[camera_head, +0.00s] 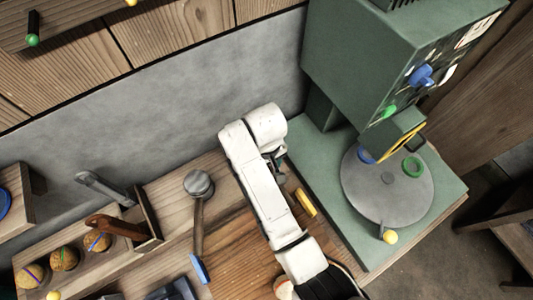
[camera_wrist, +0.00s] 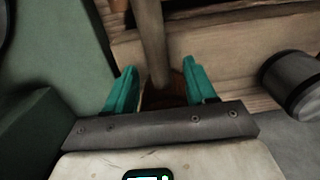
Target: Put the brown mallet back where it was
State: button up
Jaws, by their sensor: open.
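My gripper (camera_wrist: 160,85) is open, its two teal fingers apart, over the bench. In the wrist view a red-brown block (camera_wrist: 165,92) shows between the fingers, with a pale wooden rod (camera_wrist: 151,40) running up from it. They look like the head and handle of the brown mallet. I cannot tell whether the fingers touch it. In the head view my arm hides most of this spot and the gripper. A second mallet lies to the left with a grey head (camera_head: 198,183), a brown handle and a blue end; its head also shows in the wrist view (camera_wrist: 295,82).
A green machine (camera_head: 350,60) with a round grey plate (camera_head: 365,195) stands right of my arm. A yellow bar (camera_head: 306,202) lies beside the arm. At the left, a wooden rack (camera_head: 150,215) holds several round knobs and a red-brown tool (camera_head: 115,228). A grey wall (camera_head: 200,110) is behind.

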notch_tip(320, 180, up, 8)
jog(key=shift+w+b, duration=0.1)
jog(key=shift+b, duration=0.25)
jog(key=s+d+f+m, duration=0.2)
jog(key=s+d+f, duration=0.15)
jog(key=d, duration=0.65)
jog(key=s+d+f+m, duration=0.2)
jog(key=s+d, duration=0.3)
jog(key=d, duration=0.5)
jog(key=s+d+m, duration=0.1)
jog(key=s+d, duration=0.3)
jog(key=s, duration=0.3)
jog(key=s+d+m+t, duration=0.1)
jog(key=s+d, duration=0.3)
jog(key=s, duration=0.4)
jog(key=shift+s+d+r+m, duration=0.15)
jog(key=shift+d+r+m, duration=0.25)
jog(key=shift+m, duration=0.4)
